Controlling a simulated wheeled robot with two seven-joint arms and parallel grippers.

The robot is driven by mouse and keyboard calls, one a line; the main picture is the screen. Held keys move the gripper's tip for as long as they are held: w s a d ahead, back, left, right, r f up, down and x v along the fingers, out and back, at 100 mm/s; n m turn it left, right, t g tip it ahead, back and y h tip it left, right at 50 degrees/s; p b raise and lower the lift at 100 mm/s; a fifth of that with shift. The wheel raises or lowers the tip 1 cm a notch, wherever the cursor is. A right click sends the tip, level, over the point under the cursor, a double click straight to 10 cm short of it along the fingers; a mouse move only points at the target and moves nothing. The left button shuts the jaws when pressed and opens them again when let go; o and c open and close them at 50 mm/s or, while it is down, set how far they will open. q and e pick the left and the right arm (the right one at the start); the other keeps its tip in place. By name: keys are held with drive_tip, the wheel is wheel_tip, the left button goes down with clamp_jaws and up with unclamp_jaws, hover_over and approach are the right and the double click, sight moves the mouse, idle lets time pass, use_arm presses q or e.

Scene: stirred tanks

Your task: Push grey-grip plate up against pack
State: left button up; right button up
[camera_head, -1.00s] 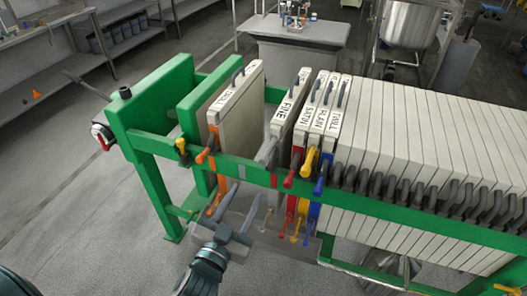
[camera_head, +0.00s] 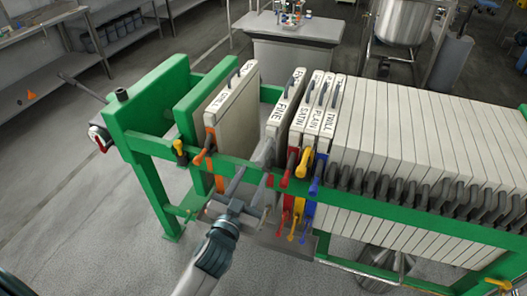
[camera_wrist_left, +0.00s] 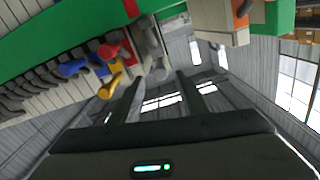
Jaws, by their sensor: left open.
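The grey-grip plate (camera_head: 282,112) is a pale slab labelled FINE, upright on the green frame. Its grey grip (camera_head: 267,151) sticks out at the front rail and also shows in the left wrist view (camera_wrist_left: 152,62). To its right stands the pack (camera_head: 312,112), starting with red-, yellow- and blue-gripped plates. A narrow gap shows between the grey-grip plate and the pack. My left gripper (camera_head: 250,181) is open and empty in front of the rail, just below the grey grip. In the wrist view its fingers (camera_wrist_left: 158,80) lie either side below the grip; contact cannot be told. My right gripper is out of view.
An orange-gripped plate (camera_head: 236,110) stands apart to the left, near the green end block (camera_head: 193,110). A wide space separates it from the grey-grip plate. The green front rail (camera_head: 400,208) runs along the pack. A grey cabinet (camera_head: 298,45) stands behind.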

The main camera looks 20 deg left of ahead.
sight(264, 155)
use_arm(q)
drive_tip(key=w+p, duration=0.1)
drive_tip(key=w, duration=0.4)
drive_tip(key=w+p, duration=0.1)
drive_tip(key=w, duration=0.3)
drive_tip(key=shift+w+d, duration=0.2)
drive_tip(key=shift+w, duration=0.15)
clamp_jaws()
